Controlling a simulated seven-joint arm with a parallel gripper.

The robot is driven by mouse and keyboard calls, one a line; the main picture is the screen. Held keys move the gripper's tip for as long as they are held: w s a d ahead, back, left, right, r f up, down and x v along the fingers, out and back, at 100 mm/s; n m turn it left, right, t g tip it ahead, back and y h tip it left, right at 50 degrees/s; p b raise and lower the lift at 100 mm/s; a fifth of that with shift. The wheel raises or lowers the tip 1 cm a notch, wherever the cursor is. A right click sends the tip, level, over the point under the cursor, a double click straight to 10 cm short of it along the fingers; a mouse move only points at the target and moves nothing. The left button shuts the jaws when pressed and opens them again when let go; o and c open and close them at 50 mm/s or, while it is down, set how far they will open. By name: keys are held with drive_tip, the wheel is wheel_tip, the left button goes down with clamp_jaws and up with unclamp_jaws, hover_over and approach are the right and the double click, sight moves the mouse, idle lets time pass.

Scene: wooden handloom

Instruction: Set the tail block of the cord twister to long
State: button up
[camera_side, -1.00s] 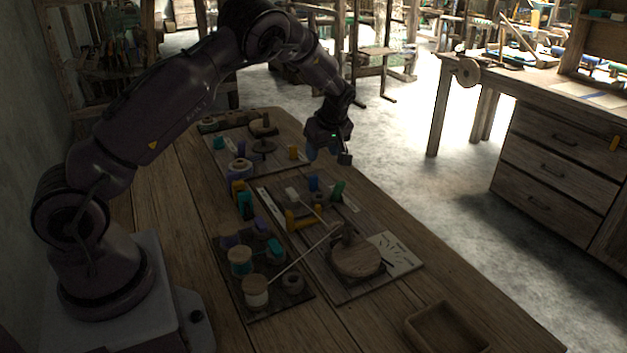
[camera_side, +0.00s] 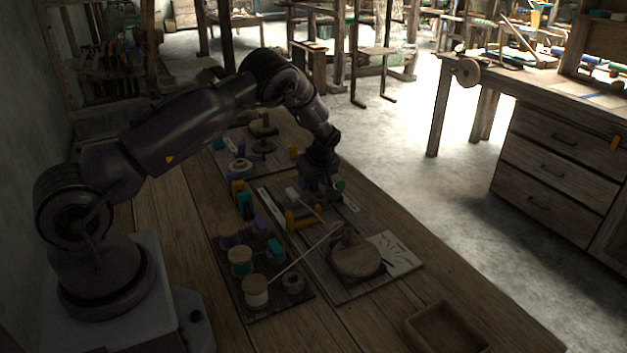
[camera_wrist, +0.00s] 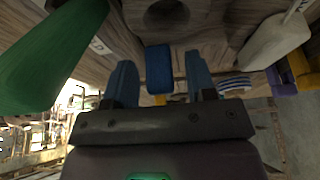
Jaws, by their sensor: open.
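The cord twister appears to be on the wooden board (camera_side: 320,278) on the table; I cannot tell for sure which piece is its tail block. In the wrist view a small blue block (camera_wrist: 158,68) shows between my fingers. My gripper (camera_wrist: 161,84) is open around its line of view, with no clear contact. In the side view my gripper (camera_side: 326,192) is low over the board's far part, hiding the blue block. A green block (camera_side: 339,187) stands just right of it and shows large at left in the wrist view (camera_wrist: 50,50). A white piece (camera_side: 291,194) is to the left.
Yellow blocks (camera_side: 291,219) stand near the white piece. A round wooden disc (camera_side: 357,258) lies on the near part of the board. A tray with spools (camera_side: 256,291) is at the left, and an empty wooden tray (camera_side: 412,322) at the front right. Pale marked strips lie beside the pieces.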

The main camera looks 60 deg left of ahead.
clamp_jaws()
drive_tip(key=a, duration=0.7)
drive_tip(key=shift+a, duration=0.3)
drive_tip(key=shift+c, duration=0.9)
unclamp_jaws()
drive_tip(key=shift+a, duration=0.1)
drive_tip(key=shift+o, duration=0.9)
drive_tip(key=shift+d+r, duration=0.1)
drive_tip(key=shift+d, duration=0.1)
drive_tip(key=v, duration=1.2)
drive_tip(key=shift+d+r, duration=0.15)
drive_tip(key=shift+r, duration=0.25)
